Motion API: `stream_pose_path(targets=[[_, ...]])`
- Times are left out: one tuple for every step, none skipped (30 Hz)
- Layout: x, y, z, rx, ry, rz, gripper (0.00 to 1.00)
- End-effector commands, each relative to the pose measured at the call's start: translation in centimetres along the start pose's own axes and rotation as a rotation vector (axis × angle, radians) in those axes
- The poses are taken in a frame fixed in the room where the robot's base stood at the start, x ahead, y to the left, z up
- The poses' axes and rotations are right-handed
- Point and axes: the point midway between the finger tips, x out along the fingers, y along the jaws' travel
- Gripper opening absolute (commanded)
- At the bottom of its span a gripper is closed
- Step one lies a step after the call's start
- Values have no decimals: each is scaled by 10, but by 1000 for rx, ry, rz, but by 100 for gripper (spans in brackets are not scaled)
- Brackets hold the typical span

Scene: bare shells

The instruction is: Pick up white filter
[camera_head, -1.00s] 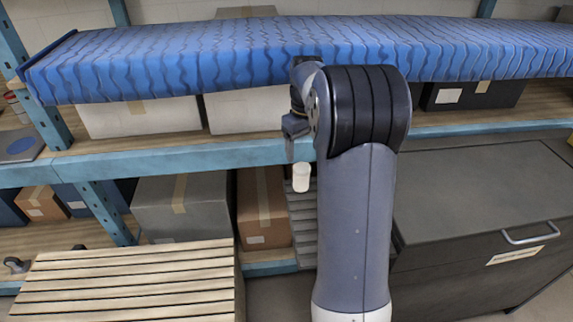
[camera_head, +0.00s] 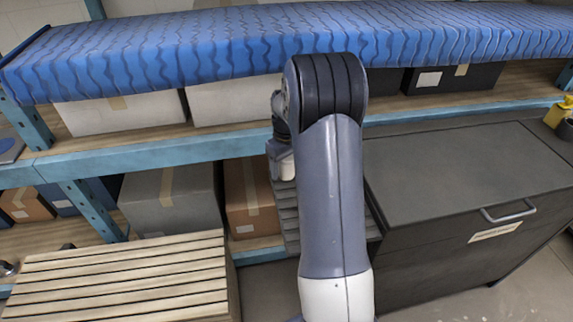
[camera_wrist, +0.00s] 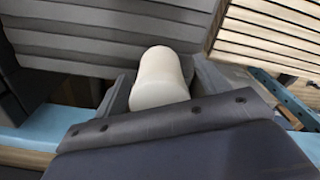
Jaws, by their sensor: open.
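The white filter (camera_wrist: 160,82) is a plain, rounded white cylinder in the middle of the wrist view, its lower end hidden behind the edge of my gripper. My gripper (camera_wrist: 155,88) is open, with grey finger parts showing on either side of the filter. I cannot tell whether they touch it. In the head view my gripper (camera_head: 281,160) hangs left of my arm, and a small pale part of the filter (camera_head: 288,171) shows at its lower end, mostly covered. What the filter rests on is hidden.
A grey slatted crate (camera_head: 286,215) lies behind and below my gripper. A wooden slatted crate (camera_head: 125,275) stands at front left. A dark cabinet (camera_head: 465,175) is at right.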

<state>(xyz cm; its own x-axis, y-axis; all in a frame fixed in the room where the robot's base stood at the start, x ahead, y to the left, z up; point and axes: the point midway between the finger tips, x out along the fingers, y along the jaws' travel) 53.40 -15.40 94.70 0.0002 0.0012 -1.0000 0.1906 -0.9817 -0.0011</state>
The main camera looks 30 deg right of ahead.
Motion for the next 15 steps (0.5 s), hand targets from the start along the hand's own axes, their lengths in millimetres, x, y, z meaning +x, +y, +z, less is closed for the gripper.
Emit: stream_pose_path(targets=[[0, 0, 0, 0, 0, 0, 70], [0, 0, 0, 0, 0, 0, 70], [0, 0, 0, 0, 0, 0, 70], [0, 0, 0, 0, 0, 0, 69], [0, 0, 0, 0, 0, 0, 66], [0, 0, 0, 0, 0, 0, 63], [0, 0, 0, 0, 0, 0, 60], [0, 0, 0, 0, 0, 0, 58], [0, 0, 0, 0, 0, 0, 55], [0, 0, 0, 0, 0, 0, 52], [0, 0, 0, 0, 0, 0, 50], [0, 0, 0, 0, 0, 0, 47], [0, 0, 0, 0, 0, 0, 44], [0, 0, 0, 0, 0, 0, 42], [0, 0, 0, 0, 0, 0, 38]])
